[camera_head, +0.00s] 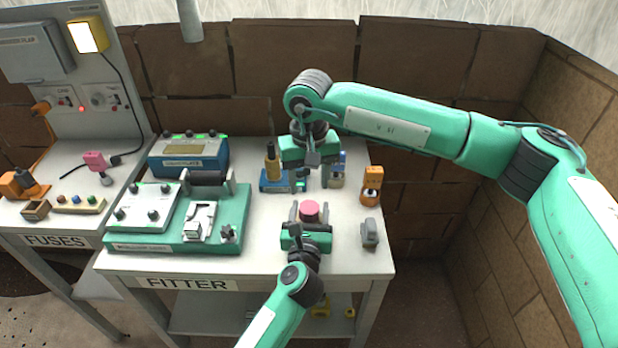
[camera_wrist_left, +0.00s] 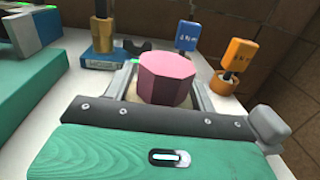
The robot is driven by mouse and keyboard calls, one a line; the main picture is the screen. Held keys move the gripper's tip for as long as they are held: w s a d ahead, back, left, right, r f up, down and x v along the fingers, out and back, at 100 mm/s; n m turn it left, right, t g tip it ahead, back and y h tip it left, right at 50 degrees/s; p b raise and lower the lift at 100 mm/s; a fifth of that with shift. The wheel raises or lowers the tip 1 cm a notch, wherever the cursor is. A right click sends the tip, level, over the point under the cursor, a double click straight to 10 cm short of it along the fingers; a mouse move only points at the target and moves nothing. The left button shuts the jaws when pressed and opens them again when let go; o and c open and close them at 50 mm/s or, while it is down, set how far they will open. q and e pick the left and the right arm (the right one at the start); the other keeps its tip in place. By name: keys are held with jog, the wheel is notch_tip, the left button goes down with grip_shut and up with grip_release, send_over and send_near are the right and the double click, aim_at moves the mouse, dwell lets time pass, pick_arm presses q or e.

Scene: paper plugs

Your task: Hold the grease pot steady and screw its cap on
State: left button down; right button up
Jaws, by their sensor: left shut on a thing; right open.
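A pink, many-sided cap (camera_head: 309,208) sits on top of the grease pot near the front of the bench. The cap fills the middle of the left wrist view (camera_wrist_left: 167,78), with a thin strip of the pale pot (camera_wrist_left: 133,96) below it. Most of the pot is hidden by the cap and my gripper. My left gripper (camera_head: 309,216) is shut on the pot, a finger on each side. Whether the cap is seated on the thread cannot be told. My right gripper (camera_head: 311,168) is open and empty behind the pot, above the back of the bench.
A green fixture (camera_head: 236,205) fills the left.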

aim_at(309, 207)
jog(key=n, duration=0.6)
jog(key=shift+r, duration=0.15)
jog(key=shift+f, duration=4.05)
jog(key=shift+c, duration=0.4)
jog(key=c, duration=0.7)
jog(key=shift+m, duration=1.6)
jog(key=shift+c, duration=0.2)
